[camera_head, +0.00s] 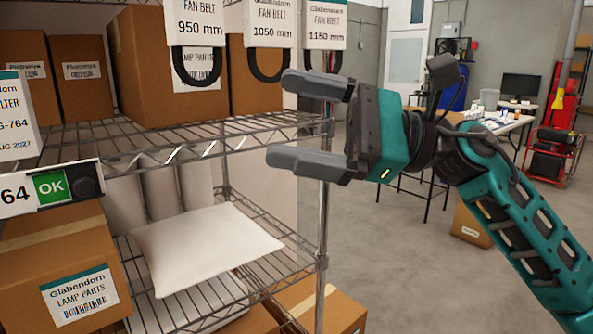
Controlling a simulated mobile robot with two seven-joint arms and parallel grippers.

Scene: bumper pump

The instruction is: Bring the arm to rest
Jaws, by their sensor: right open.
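My right gripper (290,122) is open and empty, with its two dark grey fingers pointing left. Its teal and black arm comes in from the right edge. The fingers are in front of the right end of a wire shelving rack (322,235), near its upright post, at about the height of the upper shelf. I cannot tell whether they touch it. My left gripper is not in view.
Fan belts (268,65) hang under labelled cards at the top. Cardboard boxes (155,65) stand on the upper shelf. A white pillow-like bag (205,248) lies on the lower shelf. A table (500,125) stands behind my arm. Open grey floor (400,260) lies right of the rack.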

